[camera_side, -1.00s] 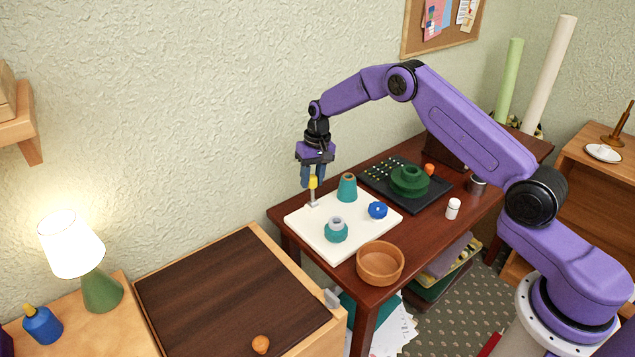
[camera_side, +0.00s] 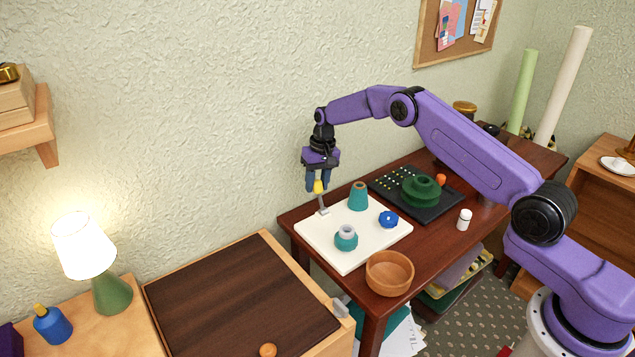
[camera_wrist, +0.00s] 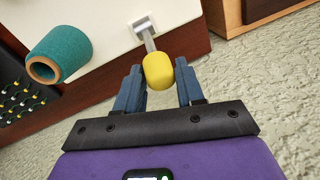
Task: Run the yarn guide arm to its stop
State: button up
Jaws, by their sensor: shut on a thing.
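The yarn guide arm is a short grey lever (camera_side: 322,208) with a yellow knob (camera_side: 319,187), standing at the back left corner of a white board (camera_side: 345,255). It leans slightly left in the side view. My gripper (camera_side: 317,189) points down from above with its blue fingers around the knob. In the wrist view the yellow knob (camera_wrist: 158,71) sits between my gripper's fingertips (camera_wrist: 158,66), and the grey lever (camera_wrist: 149,40) runs to its square base on the board. No separate stop can be made out.
A wooden bowl (camera_side: 390,273) is in front. A black tray (camera_side: 440,208) with a green spool (camera_side: 421,190) lies right. The wall is close behind.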

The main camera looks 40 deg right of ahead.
jog(key=shift+w+a+r, duration=0.1)
jog(key=shift+w+a, duration=0.05)
jog(key=shift+a, duration=0.25)
jog(key=o, duration=0.9)
jog(key=shift+d, duration=0.15)
jog(key=r, duration=0.5)
jog(key=d+r, duration=0.1)
jog(key=r, duration=0.5)
jog(key=d+r, duration=0.1)
jog(key=r, duration=0.5)
jog(key=shift+s+d+r, duration=0.1)
jog(key=shift+s, duration=0.25)
